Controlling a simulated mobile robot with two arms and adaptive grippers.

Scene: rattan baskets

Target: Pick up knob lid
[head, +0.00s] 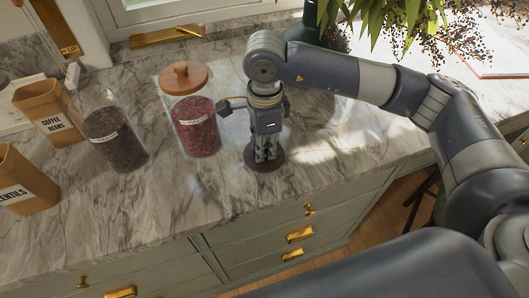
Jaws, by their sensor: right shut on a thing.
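My right gripper (266,152) points down near the front of the marble counter. It is shut on a dark brown round knob lid (264,165), whose disc shows below the fingers. The fingers hide the knob. I cannot tell whether the disc touches the counter or hangs just above it. My left gripper is not in view.
A glass jar of red contents (197,130) with a wooden knob lid (183,77) stands left of my gripper. Further left are a jar of dark contents (117,145), a coffee beans box (48,112) and a lentils box (25,182). A plant (410,20) stands behind.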

